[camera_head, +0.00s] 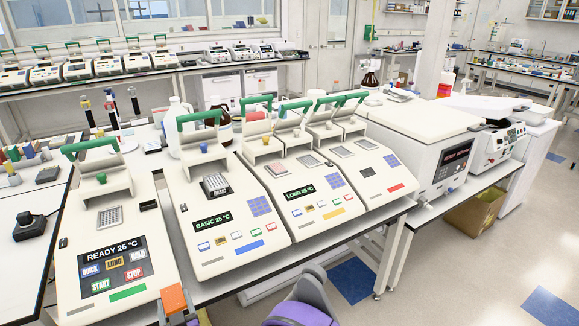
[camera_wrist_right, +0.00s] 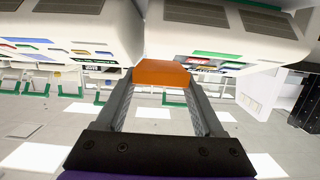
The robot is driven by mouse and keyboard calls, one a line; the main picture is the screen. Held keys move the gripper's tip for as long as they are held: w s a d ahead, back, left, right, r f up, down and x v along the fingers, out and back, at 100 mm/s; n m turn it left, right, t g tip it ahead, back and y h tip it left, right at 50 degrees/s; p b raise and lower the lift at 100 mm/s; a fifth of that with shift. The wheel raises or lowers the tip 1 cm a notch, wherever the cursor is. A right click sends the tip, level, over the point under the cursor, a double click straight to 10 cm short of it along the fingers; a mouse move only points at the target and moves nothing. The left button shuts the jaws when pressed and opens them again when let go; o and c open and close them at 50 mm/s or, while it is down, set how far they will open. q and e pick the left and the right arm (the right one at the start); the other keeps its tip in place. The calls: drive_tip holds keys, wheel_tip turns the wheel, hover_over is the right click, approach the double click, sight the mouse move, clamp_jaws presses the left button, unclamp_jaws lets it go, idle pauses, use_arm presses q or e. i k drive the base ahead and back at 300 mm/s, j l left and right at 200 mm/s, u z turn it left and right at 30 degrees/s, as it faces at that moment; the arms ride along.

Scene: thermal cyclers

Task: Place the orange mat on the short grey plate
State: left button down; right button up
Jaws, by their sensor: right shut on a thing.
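The orange mat (camera_head: 173,299) is a small flat block at the front edge of the bench, by the gap between the two nearest cyclers. My right gripper (camera_head: 178,312) is shut on it; the wrist view shows the mat (camera_wrist_right: 163,74) held between both fingertips (camera_wrist_right: 162,84). Open cyclers have plates in them: a flat grey one (camera_head: 110,217) in the nearest left cycler, a taller dark grey block (camera_head: 215,186) in the second, and flat plates (camera_head: 309,161) further right. I cannot tell which is the short grey plate. My left gripper is not in view.
The nearest left cycler (camera_head: 112,262) and the second cycler (camera_head: 240,232) stand close together with raised green-handled lids. A white boxy machine (camera_head: 418,140) stands to the right. A dark knobbed device (camera_head: 30,226) is at the left. Floor is open at front right.

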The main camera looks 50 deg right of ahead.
sight(277, 168)
drive_tip(key=k+l, duration=0.1)
drive_tip(key=l, duration=0.35)
drive_tip(key=k+l, duration=0.15)
drive_tip(key=l, duration=0.3)
drive_tip(key=k+l, duration=0.1)
drive_tip(key=l, duration=0.35)
drive_tip(key=k+l, duration=0.15)
drive_tip(key=l, duration=0.3)
drive_tip(key=k+l, duration=0.1)
drive_tip(key=l, duration=0.3)
drive_tip(key=k+l, duration=0.15)
drive_tip(key=l, duration=0.3)
